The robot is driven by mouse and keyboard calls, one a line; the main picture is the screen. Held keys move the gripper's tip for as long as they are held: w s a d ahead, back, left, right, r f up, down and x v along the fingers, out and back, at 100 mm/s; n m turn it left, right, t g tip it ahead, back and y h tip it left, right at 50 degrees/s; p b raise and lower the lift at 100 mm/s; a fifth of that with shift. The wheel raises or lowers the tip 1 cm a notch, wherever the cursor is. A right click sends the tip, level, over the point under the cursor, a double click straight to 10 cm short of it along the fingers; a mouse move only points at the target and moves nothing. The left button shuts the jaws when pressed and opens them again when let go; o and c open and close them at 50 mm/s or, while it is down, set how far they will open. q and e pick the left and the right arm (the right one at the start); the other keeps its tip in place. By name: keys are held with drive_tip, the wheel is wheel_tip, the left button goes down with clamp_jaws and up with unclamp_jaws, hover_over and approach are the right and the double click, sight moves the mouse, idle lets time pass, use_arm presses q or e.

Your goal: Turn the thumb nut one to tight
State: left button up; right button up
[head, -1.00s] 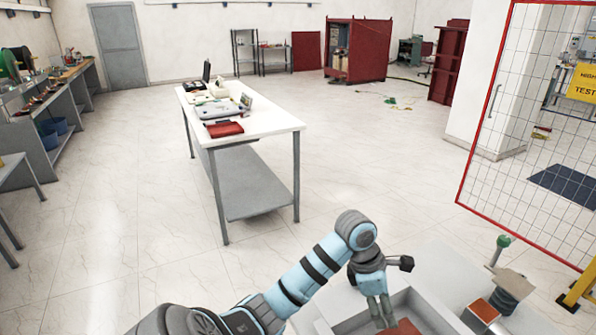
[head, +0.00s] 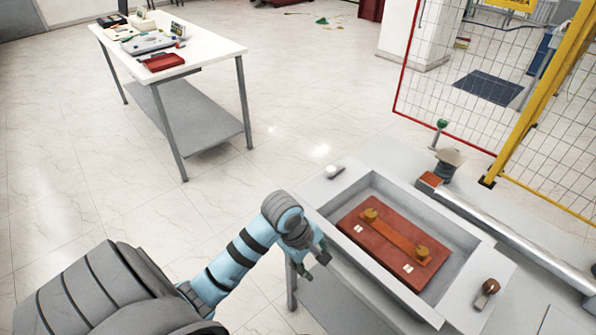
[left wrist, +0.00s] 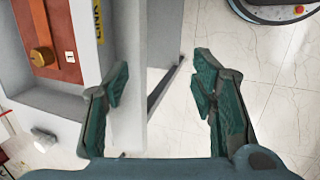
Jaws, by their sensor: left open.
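A reddish-brown board (head: 390,246) lies in a recessed grey tray (head: 455,227) on the grey bench. It carries a bar with a brass thumb nut (head: 369,216) at its upper-left end and another (head: 422,254) at its lower-right end. Two small white labels sit near them. I cannot tell which nut is number one. My left gripper (head: 322,255) is open and empty, just outside the tray's left wall. In the left wrist view its fingers (left wrist: 163,95) are spread, and one brass nut (left wrist: 42,61) shows at upper left. My right gripper is not in view.
A small knob (head: 488,288) sits at the tray's right corner. A white table (head: 190,50) and a yellow-posted mesh fence lie beyond open floor.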

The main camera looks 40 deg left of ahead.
use_arm(q)
drive_tip(key=s+f+m, duration=0.2)
drive_tip(key=m, duration=0.1)
drive_tip(key=shift+s+d, duration=0.2)
drive_tip(key=shift+s, duration=0.15)
drive_tip(key=shift+s+r, duration=0.1)
drive_tip(key=shift+m, duration=0.3)
